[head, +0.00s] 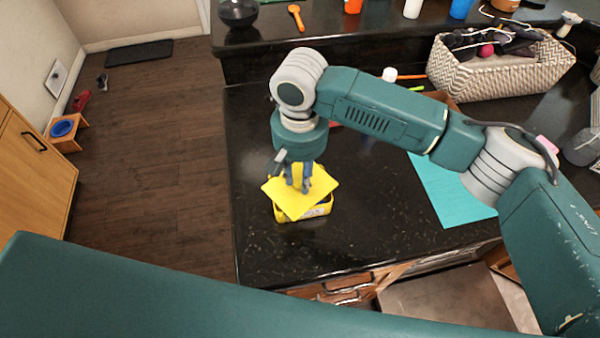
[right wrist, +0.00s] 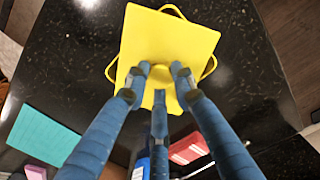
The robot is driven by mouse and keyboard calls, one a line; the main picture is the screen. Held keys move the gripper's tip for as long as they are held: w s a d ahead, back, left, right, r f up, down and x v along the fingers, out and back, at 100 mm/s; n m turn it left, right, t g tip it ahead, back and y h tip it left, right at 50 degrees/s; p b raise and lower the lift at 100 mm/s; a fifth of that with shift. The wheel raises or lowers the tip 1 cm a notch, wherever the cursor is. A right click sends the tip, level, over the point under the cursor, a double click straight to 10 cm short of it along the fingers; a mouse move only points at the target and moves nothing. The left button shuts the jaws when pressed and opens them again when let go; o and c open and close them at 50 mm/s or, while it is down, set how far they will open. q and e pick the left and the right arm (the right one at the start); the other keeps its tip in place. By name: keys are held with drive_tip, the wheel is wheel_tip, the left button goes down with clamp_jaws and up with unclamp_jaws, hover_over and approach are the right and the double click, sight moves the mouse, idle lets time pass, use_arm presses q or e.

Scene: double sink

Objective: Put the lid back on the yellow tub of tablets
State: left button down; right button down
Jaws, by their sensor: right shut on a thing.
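The flat yellow lid (head: 322,187) is in my right gripper (head: 302,187), whose fingers are shut on its middle. The lid lies over the yellow tub (head: 318,212), turned at an angle to it and looking tilted, so its corners stick out past the tub's rim. The tub stands on the black counter near its left end. In the right wrist view my right gripper (right wrist: 160,85) holds the lid (right wrist: 165,38), with parts of the tub's rim (right wrist: 210,68) showing beyond its edges. I cannot tell whether the lid touches the rim. The tablets are hidden. My left gripper is not in view.
A turquoise sheet (head: 450,190) lies on the counter at the right. A woven basket (head: 505,72) of dark items stands behind it. A raised back ledge holds an orange spoon (head: 296,17) and several cups. The black counter (head: 270,250) is clear in front of the tub.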

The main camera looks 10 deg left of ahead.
idle(0.4)
drive_tip(key=c, duration=1.4)
unclamp_jaws()
drive_tip(key=shift+o, duration=0.6)
drive_tip(key=o, duration=0.4)
wheel_tip(320, 180, up, 5)
drive_tip(key=p, duration=0.5)
drive_tip(key=shift+f+p, duration=0.15)
drive_tip(key=shift+p, duration=0.15)
drive_tip(key=shift+r+p, duration=1.15)
drive_tip(key=shift+r, duration=0.05)
